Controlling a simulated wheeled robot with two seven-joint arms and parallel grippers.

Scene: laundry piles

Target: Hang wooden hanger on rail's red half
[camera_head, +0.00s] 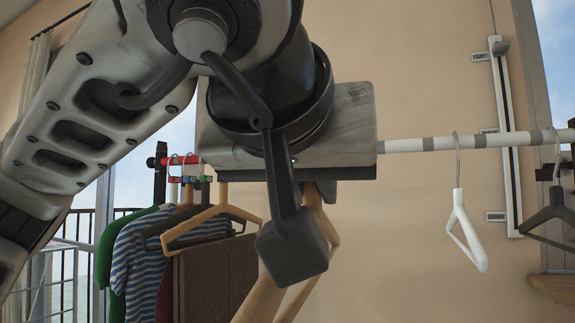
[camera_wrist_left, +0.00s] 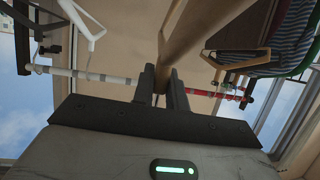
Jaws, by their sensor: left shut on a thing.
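My left gripper (camera_head: 322,192) is in front of the middle of the rail and hides part of it. In the left wrist view its two dark fingers (camera_wrist_left: 161,82) are closed on a wooden hanger (camera_wrist_left: 190,35). The held hanger's pale wood (camera_head: 262,300) hangs below the gripper in the head view, partly behind my arm; its hook is hidden. The rail's red half (camera_head: 180,160) shows at the left, and also in the left wrist view (camera_wrist_left: 205,92). The rail's white half (camera_head: 405,145) runs right, with grey bands. My right gripper is not in view.
On the red part hang a green garment (camera_head: 112,245), a striped shirt (camera_head: 140,255), a brown cloth (camera_head: 215,280) and another wooden hanger (camera_head: 212,210). A white hanger (camera_head: 463,230) and a dark hanger (camera_head: 553,215) hang on the white half. A wall bracket (camera_head: 505,130) stands behind.

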